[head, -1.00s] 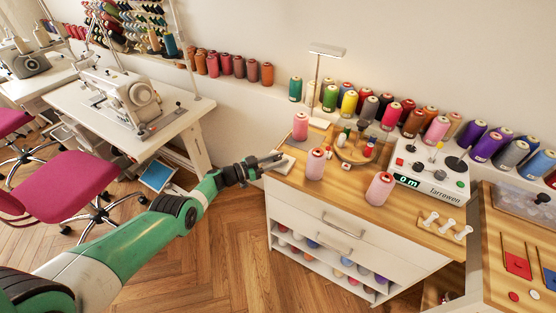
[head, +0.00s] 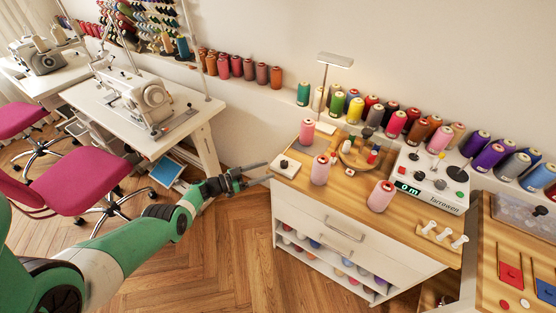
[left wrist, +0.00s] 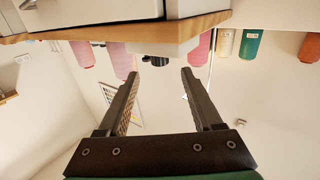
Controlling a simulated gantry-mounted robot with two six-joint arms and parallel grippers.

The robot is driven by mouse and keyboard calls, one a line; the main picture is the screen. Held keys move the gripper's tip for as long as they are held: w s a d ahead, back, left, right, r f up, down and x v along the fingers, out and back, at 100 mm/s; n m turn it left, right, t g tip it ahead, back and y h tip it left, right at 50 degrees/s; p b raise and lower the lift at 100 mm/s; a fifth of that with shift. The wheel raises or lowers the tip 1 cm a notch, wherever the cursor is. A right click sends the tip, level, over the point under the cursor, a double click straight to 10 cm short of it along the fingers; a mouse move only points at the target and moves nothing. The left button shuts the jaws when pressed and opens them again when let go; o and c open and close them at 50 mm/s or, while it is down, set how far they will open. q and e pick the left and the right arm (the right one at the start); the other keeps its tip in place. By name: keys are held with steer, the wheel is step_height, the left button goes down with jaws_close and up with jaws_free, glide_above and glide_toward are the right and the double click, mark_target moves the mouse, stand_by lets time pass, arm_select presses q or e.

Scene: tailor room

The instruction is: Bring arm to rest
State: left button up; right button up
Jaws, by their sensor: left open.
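My left arm (head: 150,226) comes in from the left, green and white. Its gripper (head: 262,172) is just left of the near-left corner of the wooden-topped cabinet (head: 345,205), close to the edge. In the left wrist view the gripper (left wrist: 160,80) has its two dark fingers wide apart with nothing between them. The wooden tabletop edge (left wrist: 115,32) shows above the fingers there. My right gripper is in neither view.
Pink spools (head: 380,196) and a white winding device (head: 432,180) stand on the cabinet. A white pad with a black knob (head: 285,165) lies near its left corner. A sewing table (head: 140,112) and pink chair (head: 72,181) are left. Floor (head: 215,245) before the cabinet is clear.

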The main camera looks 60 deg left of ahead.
arm_select(q)
steer(key=s, duration=0.3)
steer(key=shift+a, duration=0.1)
stand_by(0.4)
